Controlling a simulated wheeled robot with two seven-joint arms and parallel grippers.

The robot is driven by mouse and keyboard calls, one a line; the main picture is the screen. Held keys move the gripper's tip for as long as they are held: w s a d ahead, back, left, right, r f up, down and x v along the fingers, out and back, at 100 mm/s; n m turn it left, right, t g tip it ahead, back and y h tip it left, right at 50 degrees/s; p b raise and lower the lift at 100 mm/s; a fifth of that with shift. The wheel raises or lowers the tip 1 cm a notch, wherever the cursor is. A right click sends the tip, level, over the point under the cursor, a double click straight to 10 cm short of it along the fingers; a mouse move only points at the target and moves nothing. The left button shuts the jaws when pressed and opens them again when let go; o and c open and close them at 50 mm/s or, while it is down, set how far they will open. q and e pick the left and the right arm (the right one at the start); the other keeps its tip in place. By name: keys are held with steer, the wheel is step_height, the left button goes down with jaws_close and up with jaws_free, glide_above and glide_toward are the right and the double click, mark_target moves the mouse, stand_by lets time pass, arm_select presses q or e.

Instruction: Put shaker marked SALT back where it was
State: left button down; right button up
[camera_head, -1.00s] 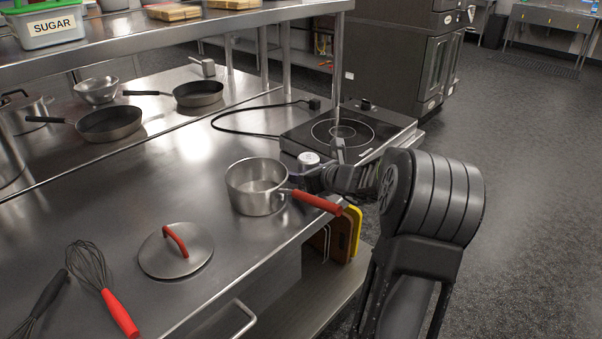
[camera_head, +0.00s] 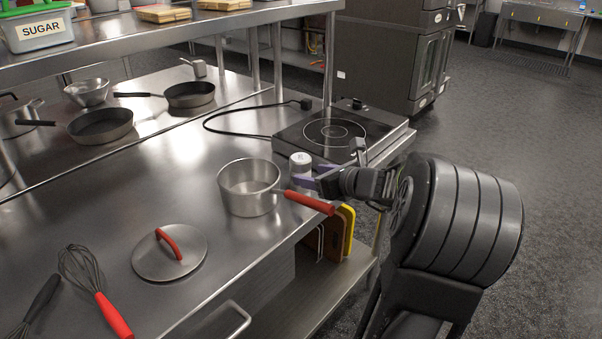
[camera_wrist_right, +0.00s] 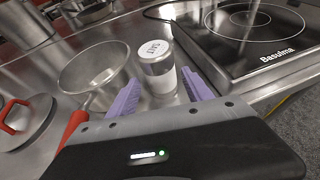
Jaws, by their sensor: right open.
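The shaker marked SALT (camera_wrist_right: 158,72) stands upright on the steel counter, its label readable on its lid in the right wrist view. In the head view the shaker (camera_head: 300,164) is between the saucepan and the induction hob. My right gripper (camera_head: 308,183) is beside it, on its near right side. In the right wrist view its two purple fingers (camera_wrist_right: 160,98) are spread apart, with the shaker just ahead of the gap between them. The gripper is open and holds nothing. My left gripper is in neither view.
A saucepan (camera_head: 249,188) with a red handle (camera_head: 308,202) stands close left of the shaker. The induction hob (camera_head: 334,133) is just behind it. A lid (camera_head: 170,253) and a whisk (camera_head: 92,283) lie at the near left. The counter's left middle is clear.

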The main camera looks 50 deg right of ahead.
mark_target(307, 174)
steer(key=shift+v, duration=1.55)
